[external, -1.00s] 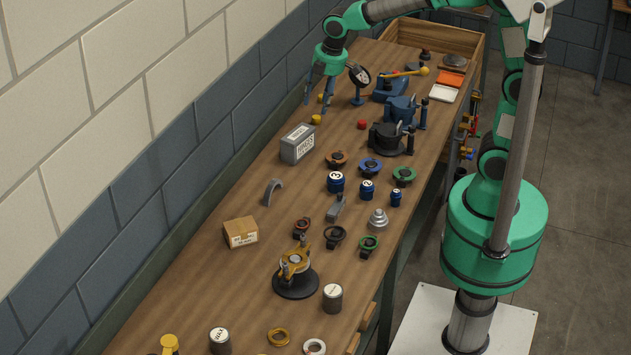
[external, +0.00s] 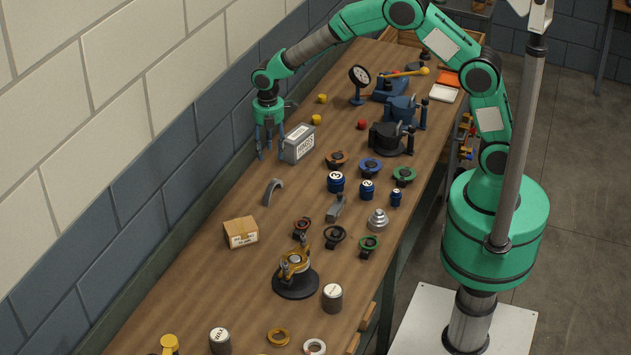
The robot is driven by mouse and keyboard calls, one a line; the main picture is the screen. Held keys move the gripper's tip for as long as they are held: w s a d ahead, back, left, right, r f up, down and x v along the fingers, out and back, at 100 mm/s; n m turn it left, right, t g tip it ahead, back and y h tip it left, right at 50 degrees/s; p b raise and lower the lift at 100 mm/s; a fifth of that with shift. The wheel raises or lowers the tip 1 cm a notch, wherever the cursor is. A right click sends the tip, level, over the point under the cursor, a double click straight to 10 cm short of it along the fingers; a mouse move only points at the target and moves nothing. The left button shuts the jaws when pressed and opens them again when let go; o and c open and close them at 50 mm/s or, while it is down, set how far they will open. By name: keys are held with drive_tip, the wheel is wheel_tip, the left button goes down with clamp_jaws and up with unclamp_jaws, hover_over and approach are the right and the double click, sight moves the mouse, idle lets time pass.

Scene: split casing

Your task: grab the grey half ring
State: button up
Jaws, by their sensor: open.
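The grey half ring (external: 273,187) is an arch-shaped piece on the wooden bench, left of the middle, between the grey box and the cardboard box. My gripper (external: 270,155) points down with its fingers apart and nothing between them. It is above the bench's wall side, beside the grey box, and appears farther back than the half ring. The half ring is in full view and apart from my gripper.
The grey labelled box (external: 298,144) stands just right of my fingers. A cardboard box (external: 241,232) is in front of the half ring. Numbered blue weights (external: 336,182) and a grey clamp-like part (external: 336,208) are to its right. The wall (external: 190,140) runs close along the left.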

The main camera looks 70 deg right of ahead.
drive_tip(key=shift+f, duration=0.2)
hover_over(271, 182)
drive_tip(key=shift+f, duration=4.3)
drive_tip(key=shift+f+b, duration=0.1)
drive_tip(key=shift+b, duration=0.2)
drive_tip(key=shift+w+d+f, duration=0.1)
drive_tip(key=shift+f, duration=2.4)
clamp_jaws()
